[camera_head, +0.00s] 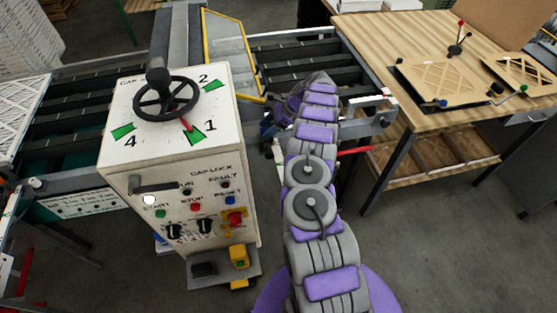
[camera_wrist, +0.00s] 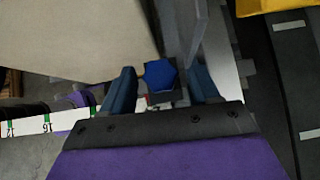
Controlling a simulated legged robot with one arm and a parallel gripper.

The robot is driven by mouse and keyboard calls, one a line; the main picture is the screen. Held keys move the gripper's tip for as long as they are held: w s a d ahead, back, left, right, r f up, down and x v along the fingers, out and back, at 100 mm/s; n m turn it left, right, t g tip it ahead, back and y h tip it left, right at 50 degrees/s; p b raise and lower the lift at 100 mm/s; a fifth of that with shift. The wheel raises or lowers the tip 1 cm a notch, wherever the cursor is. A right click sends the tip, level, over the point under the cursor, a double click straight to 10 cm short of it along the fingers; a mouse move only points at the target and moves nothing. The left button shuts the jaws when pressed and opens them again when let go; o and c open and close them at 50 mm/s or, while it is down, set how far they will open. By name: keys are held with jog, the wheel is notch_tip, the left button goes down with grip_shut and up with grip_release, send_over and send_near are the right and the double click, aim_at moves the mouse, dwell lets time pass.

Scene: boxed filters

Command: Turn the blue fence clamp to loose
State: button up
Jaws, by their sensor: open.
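The blue fence clamp shows in the wrist view as a blue knob with flat sides (camera_wrist: 160,74). It lies between the two dark blue fingers of my gripper (camera_wrist: 162,88), nearer the left finger. My gripper is open, with a gap to the right finger; I cannot tell whether the left finger touches the knob. In the head view my gripper (camera_head: 272,122) reaches down beside the right side of the white control box, and my purple and grey arm hides most of the clamp area there.
A white scale strip with numbers (camera_wrist: 50,124) runs at left in the wrist view. The white control box (camera_head: 180,155) with a black handwheel (camera_head: 165,98) stands left of my arm. A wooden table (camera_head: 445,110) with a filter frame stands at right. Grey floor lies between.

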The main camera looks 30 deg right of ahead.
jog(key=shift+r+m+t+p, duration=0.2)
jog(key=shift+m+t+p, duration=0.1)
jog(key=shift+m, duration=0.1)
